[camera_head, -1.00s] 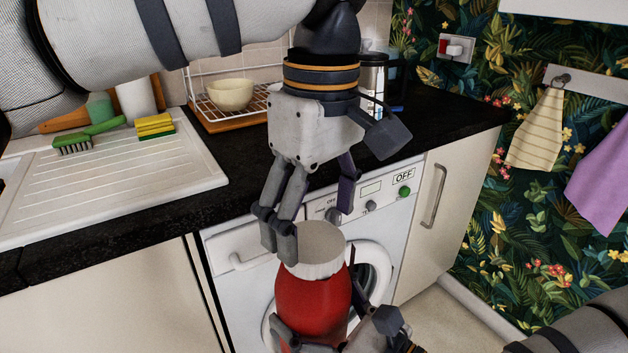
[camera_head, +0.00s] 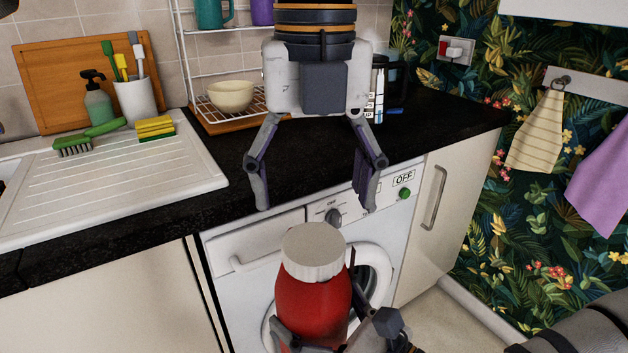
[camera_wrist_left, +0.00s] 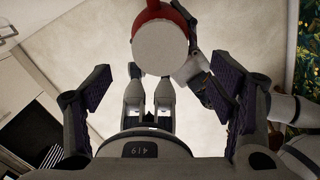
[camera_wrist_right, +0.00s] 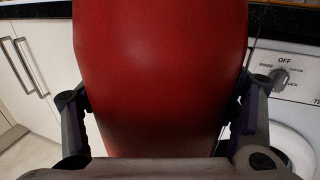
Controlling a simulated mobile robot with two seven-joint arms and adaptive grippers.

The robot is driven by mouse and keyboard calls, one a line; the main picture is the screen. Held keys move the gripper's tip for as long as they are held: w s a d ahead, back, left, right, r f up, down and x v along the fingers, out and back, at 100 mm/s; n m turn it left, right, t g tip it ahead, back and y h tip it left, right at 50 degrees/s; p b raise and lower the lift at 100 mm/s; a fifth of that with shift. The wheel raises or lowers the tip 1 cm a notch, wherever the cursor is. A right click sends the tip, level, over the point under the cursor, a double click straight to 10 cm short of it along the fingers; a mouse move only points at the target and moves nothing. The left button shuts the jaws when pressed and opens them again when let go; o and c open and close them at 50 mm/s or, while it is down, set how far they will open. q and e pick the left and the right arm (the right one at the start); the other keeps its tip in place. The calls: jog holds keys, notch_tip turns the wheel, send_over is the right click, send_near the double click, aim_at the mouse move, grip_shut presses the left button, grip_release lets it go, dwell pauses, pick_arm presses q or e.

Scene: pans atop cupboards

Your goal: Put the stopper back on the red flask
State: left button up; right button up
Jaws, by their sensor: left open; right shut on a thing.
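The red flask (camera_head: 312,305) is upright in front of the washing machine, with the white ridged stopper (camera_head: 313,252) on its top. In the left wrist view the stopper (camera_wrist_left: 160,47) shows as a pale disc over the red body. My right gripper (camera_head: 330,343) is shut around the flask's lower body; the right wrist view shows the flask (camera_wrist_right: 160,75) between its fingers. My left gripper (camera_head: 314,195) is open and empty above the stopper, its fingers spread wide and apart from it. Whether the stopper is fully seated cannot be told.
The washing machine (camera_head: 240,255) stands behind the flask under the dark worktop (camera_head: 440,125). The draining board (camera_head: 110,190) holds a brush and sponges. A dish rack (camera_head: 200,120) with a bowl (camera_head: 230,95) is behind my left gripper. Open floor lies at the right.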

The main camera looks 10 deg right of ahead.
aim_at(313, 242)
pick_arm(q)
notch_tip(313, 242, down, 8)
dwell(0.5)
